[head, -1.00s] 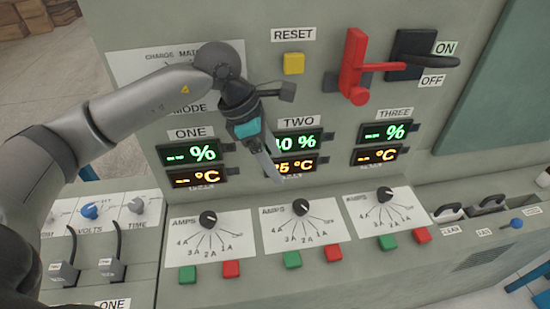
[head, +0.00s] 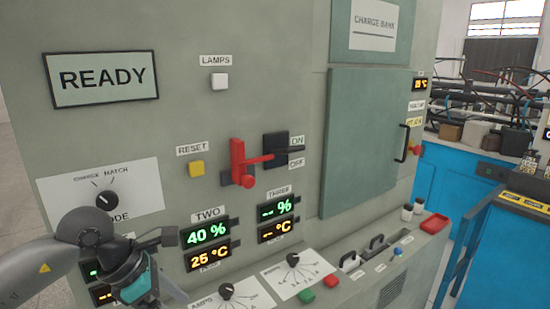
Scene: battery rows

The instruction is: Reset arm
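My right gripper is out of view. The panel carries a yellow RESET button (head: 197,168), a red lever (head: 239,164) and a black ON/OFF switch (head: 278,148). The READY sign (head: 103,76) is lit. Display TWO (head: 207,234) reads 40 % and 25 °C.
The CHARGE/MATCH mode knob (head: 107,201) is above my arm. Amps dials (head: 292,259) and buttons sit on the sloped ledge. A closed green door (head: 362,140) with a black handle is at right. A blue bench (head: 447,185) with cables stands beyond.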

